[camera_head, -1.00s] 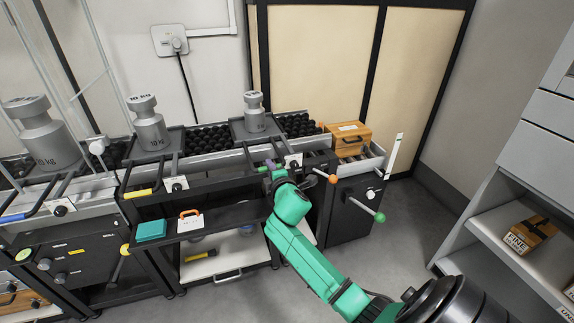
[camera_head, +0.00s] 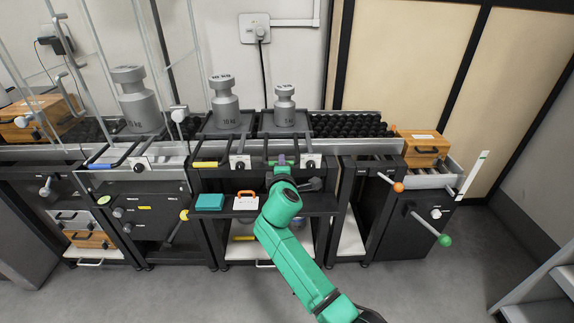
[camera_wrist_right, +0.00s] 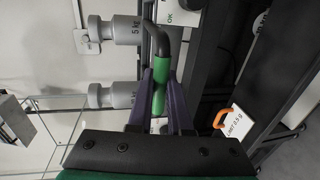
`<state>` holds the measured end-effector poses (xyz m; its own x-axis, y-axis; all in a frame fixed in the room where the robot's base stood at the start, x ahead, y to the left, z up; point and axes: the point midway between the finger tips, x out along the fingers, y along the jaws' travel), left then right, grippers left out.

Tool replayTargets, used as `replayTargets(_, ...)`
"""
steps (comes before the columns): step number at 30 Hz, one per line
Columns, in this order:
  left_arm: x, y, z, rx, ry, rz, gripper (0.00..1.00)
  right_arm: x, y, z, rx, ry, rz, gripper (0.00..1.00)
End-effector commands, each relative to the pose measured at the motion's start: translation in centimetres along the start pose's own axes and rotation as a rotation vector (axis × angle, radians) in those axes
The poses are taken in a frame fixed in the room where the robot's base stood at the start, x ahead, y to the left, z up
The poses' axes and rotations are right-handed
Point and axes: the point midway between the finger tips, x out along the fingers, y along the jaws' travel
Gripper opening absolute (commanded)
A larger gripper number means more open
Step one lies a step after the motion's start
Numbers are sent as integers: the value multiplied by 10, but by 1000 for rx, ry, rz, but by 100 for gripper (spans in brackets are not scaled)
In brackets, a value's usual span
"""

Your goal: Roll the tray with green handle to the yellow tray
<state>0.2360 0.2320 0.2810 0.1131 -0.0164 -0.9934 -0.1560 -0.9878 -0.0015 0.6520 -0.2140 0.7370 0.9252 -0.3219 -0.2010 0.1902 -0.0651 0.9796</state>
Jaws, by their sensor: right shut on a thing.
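The tray with green handle (camera_head: 266,126) carries a small grey 5 kg weight (camera_head: 285,105). It sits on the roller line just right of the yellow tray (camera_head: 207,128), with almost no gap in the head view. The yellow tray has a yellow handle (camera_head: 205,164) and carries a larger grey 10 kg weight (camera_head: 225,104). My right gripper (camera_head: 281,164) is at the front of the green-handled tray. In the right wrist view, its purple fingers (camera_wrist_right: 160,92) are shut on the green handle (camera_wrist_right: 160,72). My arm partly hides this handle in the head view. My left gripper is out of view.
A blue-handled tray (camera_head: 99,166) with another weight stands farther left. Bare black rollers (camera_head: 350,126) lie right of the green-handled tray, then a wooden box (camera_head: 423,149). An orange-knobbed lever (camera_head: 398,187) and a green-knobbed lever (camera_head: 444,240) stick out at the right.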

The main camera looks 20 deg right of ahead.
Motion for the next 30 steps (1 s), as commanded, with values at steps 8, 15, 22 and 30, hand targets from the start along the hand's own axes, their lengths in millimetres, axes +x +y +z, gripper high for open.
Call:
replayTargets(8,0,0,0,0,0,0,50,0,-1,0,0,-1,-3,32)
replayTargets(15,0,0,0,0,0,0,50,0,-1,1,0,-1,-1,47)
replayTargets(22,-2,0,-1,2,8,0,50,-10,0,0,0,-1,-1,47)
replayTargets(30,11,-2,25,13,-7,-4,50,-77,0,0,1,1,-4,47)
